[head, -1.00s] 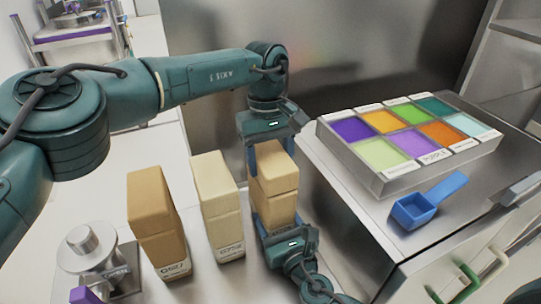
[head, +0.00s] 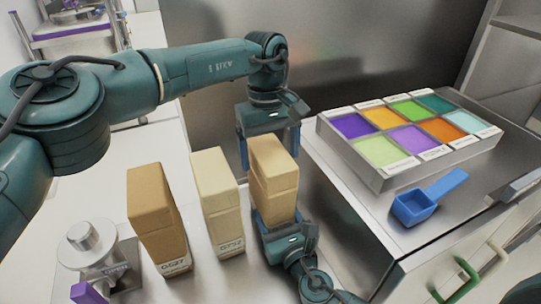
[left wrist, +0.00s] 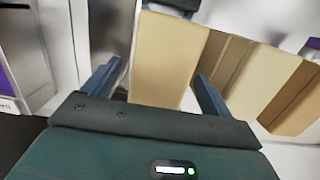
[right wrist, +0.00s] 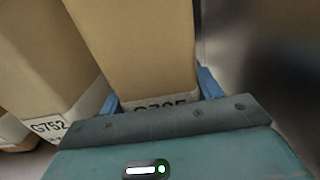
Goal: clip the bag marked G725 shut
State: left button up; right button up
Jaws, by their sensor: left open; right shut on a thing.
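The G725 bag (head: 272,180) is a tan block-shaped paper bag with a folded top, rightmost of three bags. Its label (right wrist: 160,106) is partly hidden by my right gripper in the right wrist view. My right gripper (head: 278,222) is shut around the bag's lower part. My left gripper (head: 269,155) is open at the bag's top, its blue fingers apart on either side. The left wrist view shows the bag (left wrist: 165,60) between the open fingers. I see no clip that I can make out clearly.
A pale bag marked G752 (head: 218,195) and a brown bag (head: 155,210) stand to the left. A metal device (head: 88,250) is at the lower left. On the right cabinet are a tray of coloured compartments (head: 380,182) and a blue scoop (head: 415,207). Green and white loops (head: 495,258) show below it.

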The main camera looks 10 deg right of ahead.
pick_arm(q)
notch_tip(320, 180, up, 10)
jog(key=w, duration=0.1)
jog(key=shift+a+r, duration=0.15)
jog(key=shift+r, duration=0.05)
pick_arm(e)
jog(key=shift+f, duration=0.1)
jog(key=o, duration=1.5)
jog(key=shift+c, duration=0.2)
pick_arm(q)
notch_tip(320, 180, down, 2)
jog(key=b, duration=0.2)
jog(key=shift+f+b, duration=0.25)
jog(key=shift+b, duration=0.05)
pick_arm(e)
jog(key=s, duration=0.4)
jog(key=s+d, duration=0.1)
jog(key=s, duration=0.3)
jog(key=s+d, duration=0.1)
jog(key=s, duration=0.3)
jog(key=shift+s+d, duration=0.2)
jog(key=shift+s, duration=0.3)
pick_arm(q)
jog(key=shift+f, duration=0.1)
